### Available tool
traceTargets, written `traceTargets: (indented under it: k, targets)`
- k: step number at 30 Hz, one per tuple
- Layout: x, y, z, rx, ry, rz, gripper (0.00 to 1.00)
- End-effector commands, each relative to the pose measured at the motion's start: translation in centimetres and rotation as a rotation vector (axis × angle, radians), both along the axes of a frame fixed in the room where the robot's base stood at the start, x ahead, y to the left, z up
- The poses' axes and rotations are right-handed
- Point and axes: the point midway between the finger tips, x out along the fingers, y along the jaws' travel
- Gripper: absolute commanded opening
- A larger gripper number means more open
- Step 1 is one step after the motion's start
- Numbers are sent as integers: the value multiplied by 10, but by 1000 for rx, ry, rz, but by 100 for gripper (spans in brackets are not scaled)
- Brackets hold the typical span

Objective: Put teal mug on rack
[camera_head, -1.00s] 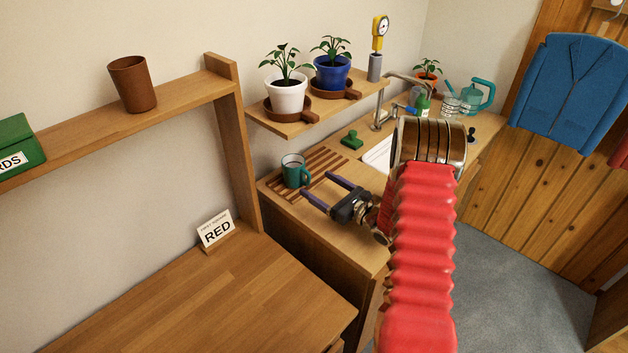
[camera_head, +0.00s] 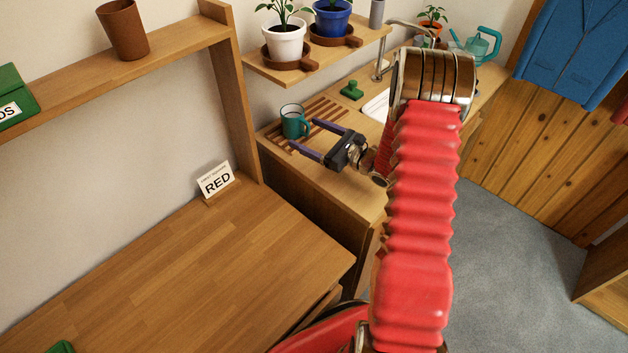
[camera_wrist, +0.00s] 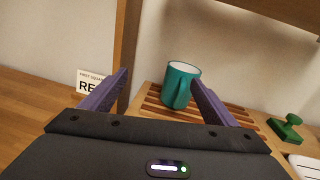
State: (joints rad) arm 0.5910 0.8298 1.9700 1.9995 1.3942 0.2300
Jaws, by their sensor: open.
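The teal mug (camera_head: 294,122) stands upright on the slatted wooden rack (camera_head: 325,112) on the counter, near the rack's left end. In the wrist view the fingers (camera_wrist: 160,92) spread to either side, with the mug nearer the right finger. I cannot tell whether either finger touches it.
A green stamp-like object (camera_head: 352,91) stands right of the rack, beside the sink (camera_head: 377,105). A shelf (camera_head: 290,75) with potted plants hangs above. A wooden post (camera_head: 236,110) and a "RED" sign (camera_head: 216,183) are at left. The lower desk (camera_head: 190,270) is mostly clear.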

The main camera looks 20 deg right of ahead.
Motion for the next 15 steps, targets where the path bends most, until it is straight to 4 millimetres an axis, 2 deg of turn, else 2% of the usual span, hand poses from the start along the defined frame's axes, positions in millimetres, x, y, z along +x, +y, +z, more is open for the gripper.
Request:
traceTargets:
  k: [1, 8, 15]
  targets:
    - [-2, 14, 12, -29, -8, 41, 81]
    - [-24, 80, 57, -193, -33, 256, 81]
    - [-66, 143, 95, -399, -72, 487, 81]
